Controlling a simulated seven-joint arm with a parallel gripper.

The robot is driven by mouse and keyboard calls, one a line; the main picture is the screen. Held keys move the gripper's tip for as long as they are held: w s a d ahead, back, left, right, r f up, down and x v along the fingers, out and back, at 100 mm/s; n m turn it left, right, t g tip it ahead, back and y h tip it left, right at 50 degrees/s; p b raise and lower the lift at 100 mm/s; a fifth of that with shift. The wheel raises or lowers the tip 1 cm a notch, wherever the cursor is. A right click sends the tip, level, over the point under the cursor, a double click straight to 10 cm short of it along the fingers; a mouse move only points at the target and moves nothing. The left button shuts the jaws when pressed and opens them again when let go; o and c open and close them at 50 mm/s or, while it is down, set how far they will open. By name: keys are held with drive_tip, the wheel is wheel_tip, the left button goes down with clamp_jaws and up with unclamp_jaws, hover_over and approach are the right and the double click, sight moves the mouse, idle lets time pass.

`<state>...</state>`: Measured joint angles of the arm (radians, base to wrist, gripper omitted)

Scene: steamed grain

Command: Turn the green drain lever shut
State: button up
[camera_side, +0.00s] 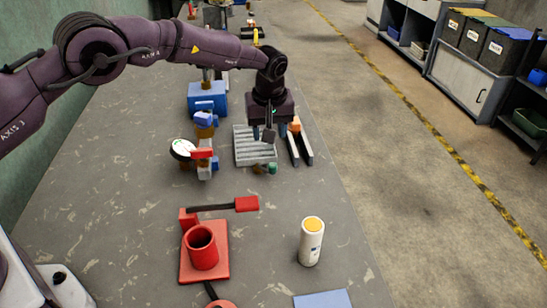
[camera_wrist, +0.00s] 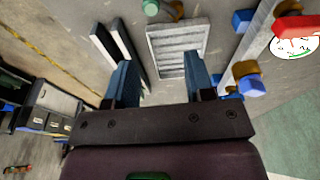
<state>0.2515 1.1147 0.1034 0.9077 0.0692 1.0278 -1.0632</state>
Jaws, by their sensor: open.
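The green drain lever end (camera_side: 272,168) is a small green piece beside a brass fitting (camera_side: 258,168) at the front edge of the grey slatted plate. In the wrist view the green piece (camera_wrist: 151,8) is at the top edge, partly cut off, with brass (camera_wrist: 175,10) to its right. My gripper (camera_side: 266,134) is above the slatted plate, behind the green piece in the side view. Its two blue-grey fingers (camera_wrist: 162,82) are apart in the wrist view, with nothing between them, and the green piece lies beyond the fingertips. Which way the lever is turned is hard to tell.
The slatted plate (camera_side: 241,147) has two parallel bars (camera_side: 300,148) to its right. A pipe assembly with a white gauge (camera_side: 183,150) and red handle (camera_side: 202,153) stands left. A red fixture (camera_side: 203,250) and white bottle (camera_side: 311,245) stand in front. Bench between them is clear.

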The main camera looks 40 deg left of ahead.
sight(273, 164)
drive_tip(key=f+m, duration=0.1)
drive_tip(key=f, duration=0.2)
drive_tip(key=f+m+g+h, duration=0.1)
drive_tip(key=f, duration=0.2)
drive_tip(key=d+f+m, duration=0.1)
drive_tip(key=f, duration=0.3)
drive_tip(key=shift+w+m, duration=0.1)
drive_tip(key=shift+m, duration=0.3)
clamp_jaws()
